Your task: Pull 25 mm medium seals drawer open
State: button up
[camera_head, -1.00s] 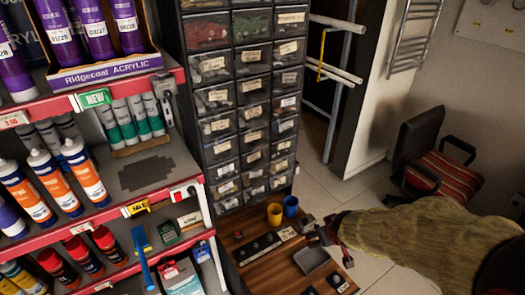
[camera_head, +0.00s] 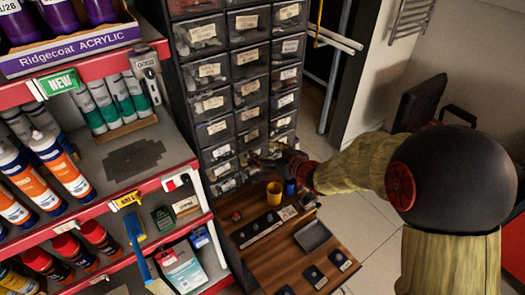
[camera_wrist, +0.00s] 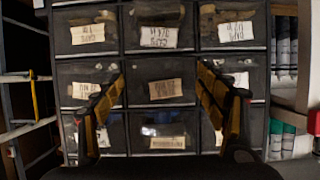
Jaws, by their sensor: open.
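A tall cabinet of small dark drawers (camera_head: 246,88) with clear fronts and pale labels stands in the middle of the head view. I cannot read which drawer is the 25 mm medium seals one. In the wrist view, which looks upside down, my gripper (camera_wrist: 159,80) is open and empty. Its two fingers stand on either side of a middle-column drawer (camera_wrist: 158,83) with a tan label, partly covering the drawers beside it. I cannot tell whether the fingertips touch the fronts.
A red-edged product shelf (camera_head: 140,180) stands close on the left. A chair (camera_head: 418,103) and open floor are on the right.

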jog(key=shift+b+x, duration=0.3)
jog(key=shift+x, duration=1.15)
jog(key=shift+c, duration=0.8)
jog(key=c, duration=1.5)
